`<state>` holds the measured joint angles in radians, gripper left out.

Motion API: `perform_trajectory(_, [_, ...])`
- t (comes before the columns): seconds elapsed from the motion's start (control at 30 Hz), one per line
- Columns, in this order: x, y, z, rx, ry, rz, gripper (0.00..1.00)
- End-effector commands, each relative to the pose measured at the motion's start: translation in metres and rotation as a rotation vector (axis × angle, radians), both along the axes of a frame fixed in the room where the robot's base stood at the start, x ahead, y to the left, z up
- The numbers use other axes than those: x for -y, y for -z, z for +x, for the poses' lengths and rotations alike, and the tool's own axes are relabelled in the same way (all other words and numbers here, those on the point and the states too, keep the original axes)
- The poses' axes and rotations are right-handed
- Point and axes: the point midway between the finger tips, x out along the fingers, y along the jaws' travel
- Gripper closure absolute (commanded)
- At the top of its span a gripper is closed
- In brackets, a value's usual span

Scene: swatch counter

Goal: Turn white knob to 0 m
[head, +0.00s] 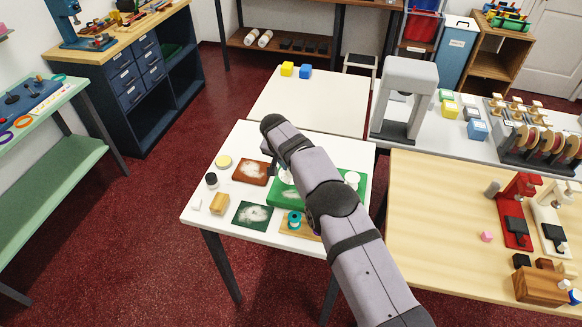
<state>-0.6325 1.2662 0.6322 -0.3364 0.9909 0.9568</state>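A green board or box (288,197) lies on the white table under my arm, which hides much of it. A white round piece (352,177) shows at its right end, just right of my arm; it looks like a knob, but its markings are too small to read. Another pale piece (286,175) shows on the green board's left part, beside the arm. My gripper (273,168) points down close to this left part. Its fingers are small, dark and partly hidden by my arm, so I cannot tell whether they touch anything.
The white table (243,146) also holds a brown swatch (250,171), a dark green swatch (252,215), a yellow disc (223,161), a black-and-white jar (211,180), a wooden block (219,204) and a teal spool (294,219). A wooden table (440,235) stands at right.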

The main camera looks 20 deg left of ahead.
Motion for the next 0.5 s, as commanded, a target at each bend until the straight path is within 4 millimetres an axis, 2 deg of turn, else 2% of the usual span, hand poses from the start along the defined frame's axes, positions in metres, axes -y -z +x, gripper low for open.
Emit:
perform_trajectory(0.27, [0.0021,0.0011,0.0000,-0.001,-0.158,0.001,0.94])
perform_trajectory(0.5, [0.0041,0.0014,0.0006,0.001,-0.380,0.003,0.94])
